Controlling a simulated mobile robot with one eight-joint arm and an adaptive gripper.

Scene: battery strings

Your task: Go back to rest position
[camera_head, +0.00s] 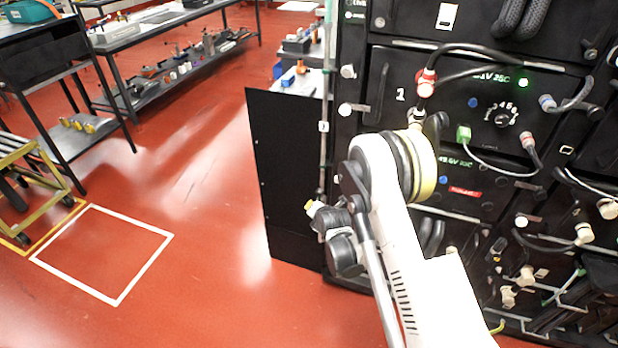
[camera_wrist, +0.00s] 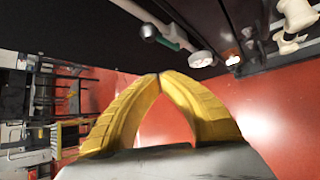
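My gripper (camera_wrist: 158,76) shows in the wrist view as two yellow fingers whose tips meet. Nothing is visible between them, and red floor shows through the gap below the tips.
The rack front carries cables, knobs and a green light (camera_head: 523,83). Pale knobs (camera_wrist: 201,58) hang near the fingers in the wrist view. Shelves with tools (camera_head: 170,75) stand at the back left. A white floor square (camera_head: 140,278) and open red floor lie left.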

